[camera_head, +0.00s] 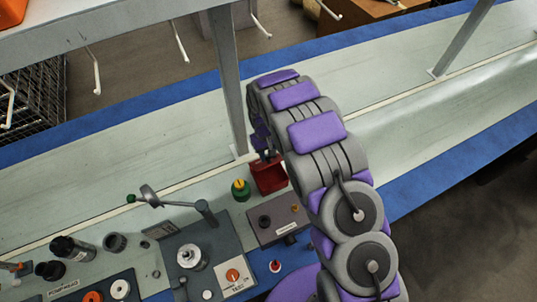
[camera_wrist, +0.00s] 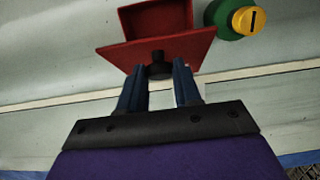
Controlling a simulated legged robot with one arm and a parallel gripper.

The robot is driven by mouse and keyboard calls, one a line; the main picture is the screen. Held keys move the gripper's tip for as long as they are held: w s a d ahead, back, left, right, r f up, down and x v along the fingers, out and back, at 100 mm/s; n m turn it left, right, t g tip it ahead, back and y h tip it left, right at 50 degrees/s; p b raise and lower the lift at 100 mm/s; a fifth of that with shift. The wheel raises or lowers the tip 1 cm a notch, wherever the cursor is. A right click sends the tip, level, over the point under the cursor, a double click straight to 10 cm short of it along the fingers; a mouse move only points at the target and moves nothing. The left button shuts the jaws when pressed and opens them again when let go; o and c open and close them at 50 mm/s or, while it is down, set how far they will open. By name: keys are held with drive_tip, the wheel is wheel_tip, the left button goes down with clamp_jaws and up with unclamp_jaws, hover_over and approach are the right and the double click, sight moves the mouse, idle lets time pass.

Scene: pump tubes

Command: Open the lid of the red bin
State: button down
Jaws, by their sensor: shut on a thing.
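The red bin (camera_wrist: 157,17) is at the top of the wrist view, partly cut off by the frame edge. Its red lid (camera_wrist: 120,52) shows as a flat slanted plate just below it, with a dark round knob (camera_wrist: 157,57). The two blue-grey fingers of my gripper (camera_wrist: 159,70) are shut on this knob, one on each side. The lid stands at an angle to the bin, and a darker red recess shows behind it. In the head view the red bin (camera_head: 269,175) stands on the bench, partly hidden by my arm; my gripper is mostly hidden there.
A green container with a yellow cap (camera_head: 241,190) stands just left of the bin. A grey box with knobs (camera_head: 279,222) sits in front. A grey post (camera_head: 230,85) rises close behind. Several dark bottles and fittings are at the lower left. The bench beyond is clear.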

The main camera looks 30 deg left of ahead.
drive_tip(key=shift+w+a+r+g+h+p, duration=0.25)
drive_tip(key=shift+w+a+g+h+p, duration=0.15)
drive_tip(key=shift+w+a+h, duration=0.25)
drive_tip(key=shift+a, duration=0.1)
drive_tip(key=c, duration=0.8)
unclamp_jaws()
drive_tip(key=shift+s+a, duration=0.1)
drive_tip(key=shift+r, duration=0.3)
drive_tip(key=p+v, duration=0.1)
drive_tip(key=v, duration=0.5)
drive_tip(key=shift+a+r, duration=0.1)
drive_tip(key=shift+r, duration=0.2)
